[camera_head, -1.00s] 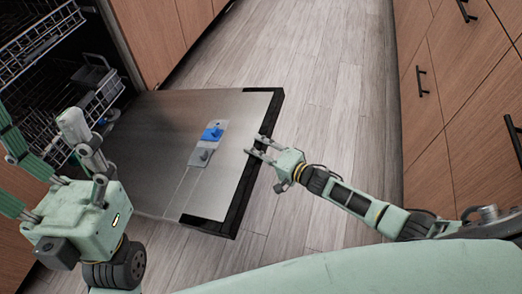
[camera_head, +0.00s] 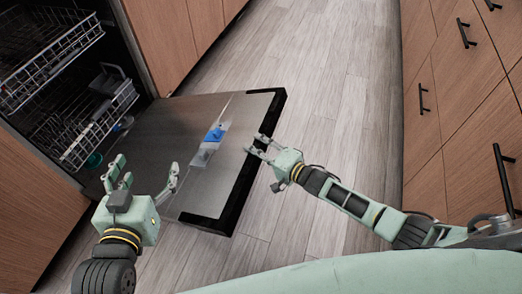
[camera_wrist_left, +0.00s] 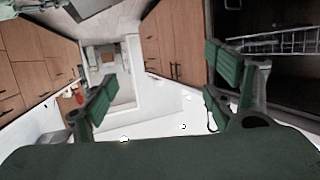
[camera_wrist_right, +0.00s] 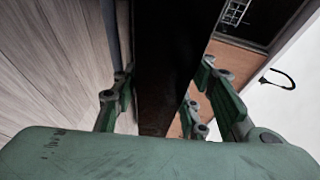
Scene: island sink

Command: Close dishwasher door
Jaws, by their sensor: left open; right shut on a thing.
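The dishwasher door (camera_head: 150,122) is folded down, its steel inner face up, with a blue detergent dispenser (camera_head: 214,134) on it. My right gripper (camera_head: 256,144) is at the door's black outer edge (camera_head: 236,196). In the right wrist view its fingers (camera_wrist_right: 160,100) stand on both sides of the dark door edge (camera_wrist_right: 165,70) and are shut on it. My left gripper (camera_head: 143,178) is open and empty, above the near side of the door. The left wrist view shows its spread fingers (camera_wrist_left: 165,95) with nothing between them.
The dishwasher's upper rack (camera_head: 45,50) and lower rack (camera_head: 85,120) are inside the open cavity. Wooden cabinets with black handles (camera_head: 422,98) line the right side. The wood floor (camera_head: 310,90) between is clear.

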